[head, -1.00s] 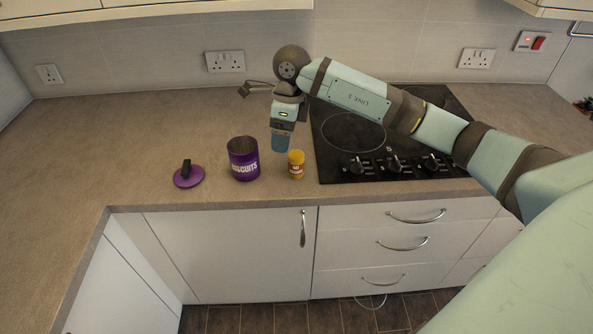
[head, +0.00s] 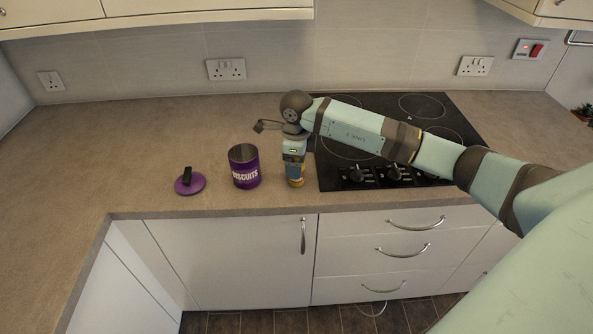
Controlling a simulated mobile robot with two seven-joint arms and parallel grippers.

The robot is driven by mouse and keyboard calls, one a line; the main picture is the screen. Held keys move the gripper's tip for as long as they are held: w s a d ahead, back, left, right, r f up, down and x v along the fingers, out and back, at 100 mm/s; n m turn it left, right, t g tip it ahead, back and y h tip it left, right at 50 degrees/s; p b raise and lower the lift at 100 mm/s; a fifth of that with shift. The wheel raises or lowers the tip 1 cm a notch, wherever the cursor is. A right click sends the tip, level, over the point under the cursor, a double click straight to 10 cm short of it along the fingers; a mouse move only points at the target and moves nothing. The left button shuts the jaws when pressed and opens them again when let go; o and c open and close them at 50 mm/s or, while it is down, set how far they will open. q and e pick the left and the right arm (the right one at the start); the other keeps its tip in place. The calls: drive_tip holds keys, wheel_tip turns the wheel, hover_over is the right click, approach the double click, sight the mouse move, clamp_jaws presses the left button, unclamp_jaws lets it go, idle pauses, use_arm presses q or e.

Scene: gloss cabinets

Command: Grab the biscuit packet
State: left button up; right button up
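A purple tin (head: 245,172) lettered BISCUITS stands upright and open on the worktop, and its inside looks dark. No separate biscuit packet can be made out. My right gripper (head: 294,174) points down to the right of the tin, apart from it. My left gripper is not in view.
A purple lid (head: 192,186) with a dark knob lies left of the tin. A black hob (head: 350,182) with knobs is to the right, under my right arm. The worktop (head: 120,150) is clear at the left and behind the tin.

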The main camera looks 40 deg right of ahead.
drive_tip(key=shift+f, duration=1.6)
drive_tip(key=c, duration=1)
drive_tip(key=shift+r, duration=0.15)
